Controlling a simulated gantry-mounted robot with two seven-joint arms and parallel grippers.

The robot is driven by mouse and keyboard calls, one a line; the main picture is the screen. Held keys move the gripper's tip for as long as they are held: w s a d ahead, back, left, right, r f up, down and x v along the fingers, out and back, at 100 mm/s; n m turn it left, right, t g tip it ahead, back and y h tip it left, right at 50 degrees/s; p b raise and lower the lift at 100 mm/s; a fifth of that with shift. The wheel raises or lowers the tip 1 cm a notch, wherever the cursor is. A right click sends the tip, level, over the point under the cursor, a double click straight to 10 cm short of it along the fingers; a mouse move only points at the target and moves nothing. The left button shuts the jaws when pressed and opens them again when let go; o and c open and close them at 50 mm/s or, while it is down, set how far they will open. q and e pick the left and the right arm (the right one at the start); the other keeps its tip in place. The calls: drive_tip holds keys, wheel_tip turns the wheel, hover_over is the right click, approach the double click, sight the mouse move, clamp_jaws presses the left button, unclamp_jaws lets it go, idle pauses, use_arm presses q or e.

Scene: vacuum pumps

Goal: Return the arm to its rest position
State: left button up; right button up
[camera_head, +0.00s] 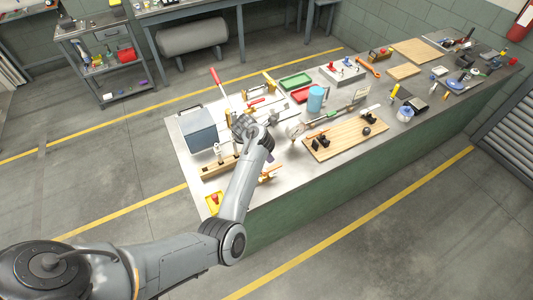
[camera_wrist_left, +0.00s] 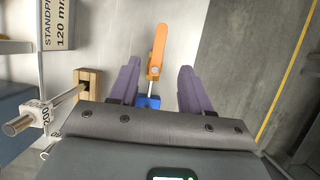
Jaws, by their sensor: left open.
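My left arm (camera_head: 240,185) reaches from the bottom left over the near left end of the workbench (camera_head: 235,212). My left gripper (camera_head: 243,126) is above the bench, among the tools. In the left wrist view my left gripper (camera_wrist_left: 159,68) is open, with its two purple-grey fingers apart. An orange-handled tool (camera_wrist_left: 157,50) with a blue base (camera_wrist_left: 148,102) shows between the fingers, apparently below them. I see nothing held. My right arm is not in view.
A red-handled lever (camera_head: 219,85) rises behind. Bare floor (camera_head: 350,230) lies in front of the bench.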

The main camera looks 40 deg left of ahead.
use_arm(q)
drive_tip(key=s+d+r+m+y+p, duration=0.2)
drive_tip(key=s+r+m+y+p, duration=0.15)
drive_tip(key=s+m, duration=1)
drive_tip(key=s+d+r+m+h+p, duration=0.1)
drive_tip(key=s+d+r+m+p, duration=0.1)
drive_tip(key=s+d+m, duration=0.6)
drive_tip(key=s+d+r+m+h+p, duration=0.1)
drive_tip(key=s+d+r+m+p, duration=0.1)
drive_tip(key=s+d+r+m, duration=0.3)
drive_tip(key=s+d+m, duration=0.4)
drive_tip(key=m, duration=0.4)
drive_tip(key=shift+s+d+g+p, duration=0.15)
drive_tip(key=shift+g+p, duration=0.15)
drive_tip(key=shift+g, duration=0.1)
